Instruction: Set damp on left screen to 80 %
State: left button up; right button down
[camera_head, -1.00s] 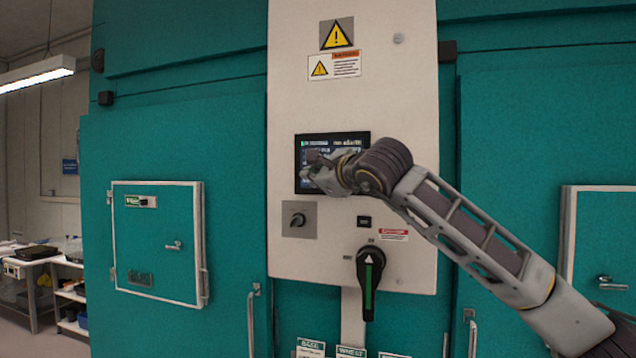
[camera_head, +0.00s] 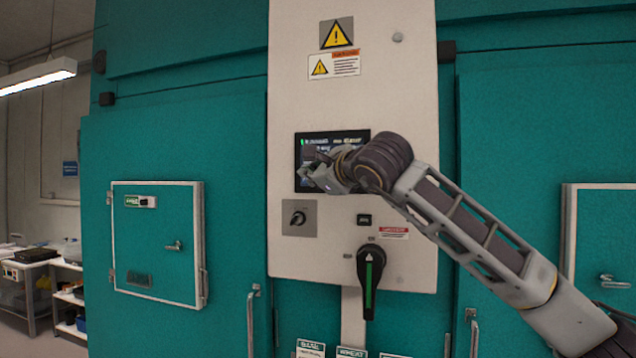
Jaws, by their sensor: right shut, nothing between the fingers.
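A dark touch screen (camera_head: 310,136) is set in the pale control panel (camera_head: 380,102) between two teal chambers. Its top row of small text and a green mark at its upper left show, but the text is too small to read. My right gripper (camera_head: 308,158) is shut and empty, in front of the screen's left half. The gripper and wrist hide much of the screen's middle and right. I cannot tell whether the fingertips touch the glass. My left gripper is not in view.
Below the screen are a small rotary switch (camera_head: 298,218), a small black button (camera_head: 364,220) and a large black handle with a green stripe (camera_head: 370,283). Teal doors with white-framed hatches (camera_head: 156,243) flank the panel. A bench with shelves (camera_head: 40,270) stands at the far left.

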jog(key=shift+s+a+b, duration=0.25)
jog(key=shift+s+b, duration=0.3)
jog(key=shift+s, duration=0.25)
jog(key=shift+s+a+b, duration=0.3)
jog(key=shift+s+b, duration=0.3)
jog(key=shift+s, duration=0.2)
jog(key=shift+s+a+b, duration=0.25)
jog(key=shift+s+b, duration=0.3)
jog(key=shift+s, duration=0.25)
